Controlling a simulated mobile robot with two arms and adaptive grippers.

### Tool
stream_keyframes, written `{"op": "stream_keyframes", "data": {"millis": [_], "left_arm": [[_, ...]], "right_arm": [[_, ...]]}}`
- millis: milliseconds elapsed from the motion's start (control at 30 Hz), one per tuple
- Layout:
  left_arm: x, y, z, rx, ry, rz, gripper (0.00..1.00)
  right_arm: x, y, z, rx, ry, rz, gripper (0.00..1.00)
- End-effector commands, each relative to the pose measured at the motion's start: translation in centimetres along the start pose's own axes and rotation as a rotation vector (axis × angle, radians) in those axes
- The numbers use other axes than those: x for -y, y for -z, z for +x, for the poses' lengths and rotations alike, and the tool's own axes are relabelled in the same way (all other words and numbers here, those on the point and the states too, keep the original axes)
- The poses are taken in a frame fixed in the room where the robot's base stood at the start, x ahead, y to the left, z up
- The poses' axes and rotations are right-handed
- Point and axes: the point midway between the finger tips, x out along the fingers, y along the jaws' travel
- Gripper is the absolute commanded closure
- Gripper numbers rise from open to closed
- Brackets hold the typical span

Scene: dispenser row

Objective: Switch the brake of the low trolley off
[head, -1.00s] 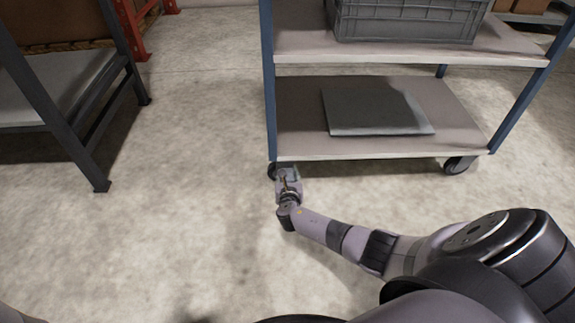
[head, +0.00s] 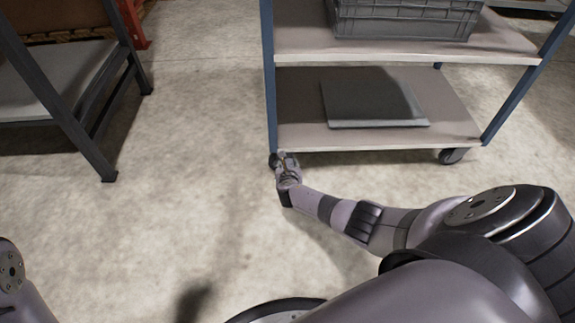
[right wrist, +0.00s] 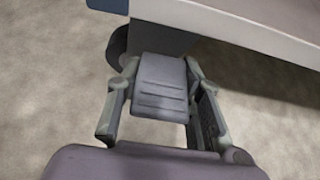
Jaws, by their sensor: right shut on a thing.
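The low trolley (head: 370,140) has blue posts and pale shelves. My right gripper (head: 285,160) is at its near left caster (head: 273,160). In the right wrist view, the brake pedal (right wrist: 163,82), a grey ridged plate, sits between the two fingers of the right gripper (right wrist: 162,108). The gripper is shut on the pedal. The dark caster wheel (right wrist: 118,50) shows behind it, partly hidden, under the trolley's shelf edge (right wrist: 235,22). I cannot tell the brake's setting. My left gripper is out of view.
A grey crate (head: 405,20) stands on the trolley's upper shelf and a flat grey panel (head: 372,103) lies on the lower one. Another caster (head: 452,156) is at the near right. A dark-framed table (head: 75,140) stands at left. The floor between is clear.

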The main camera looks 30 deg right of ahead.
Motion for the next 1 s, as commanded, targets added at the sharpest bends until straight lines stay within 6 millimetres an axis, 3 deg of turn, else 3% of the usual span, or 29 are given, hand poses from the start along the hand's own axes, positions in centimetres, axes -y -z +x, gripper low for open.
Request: {"op": "stream_keyframes", "data": {"millis": [367,767,1000], "left_arm": [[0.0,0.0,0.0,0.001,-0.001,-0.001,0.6],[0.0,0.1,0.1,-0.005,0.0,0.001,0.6],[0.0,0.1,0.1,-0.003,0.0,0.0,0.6]], "right_arm": [[-0.1,-0.1,0.0,0.001,-0.002,0.001,0.45],[0.0,0.0,-0.3,0.001,-0.001,0.001,0.45],[0.0,0.1,-2.3,0.002,-0.002,0.002,0.45]]}}
